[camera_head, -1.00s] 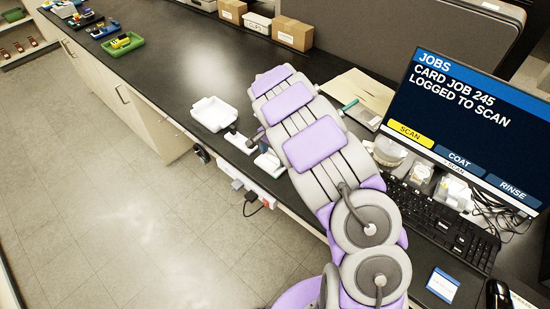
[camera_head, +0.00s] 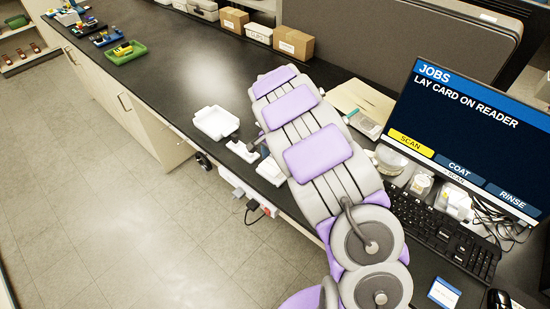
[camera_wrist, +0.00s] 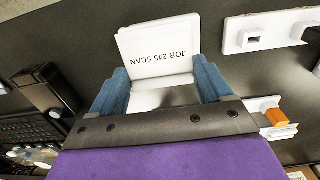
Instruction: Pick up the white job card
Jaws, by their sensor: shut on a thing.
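The card stands out past the fingertips over the dark bench top.
A white tray (camera_head: 215,122) stands by the bench's front edge, left of my arm. A keyboard (camera_head: 440,235) and a small blue-and-white card (camera_head: 444,292) lie at right. A white fixture (camera_wrist: 262,32) is near the card in the wrist view.

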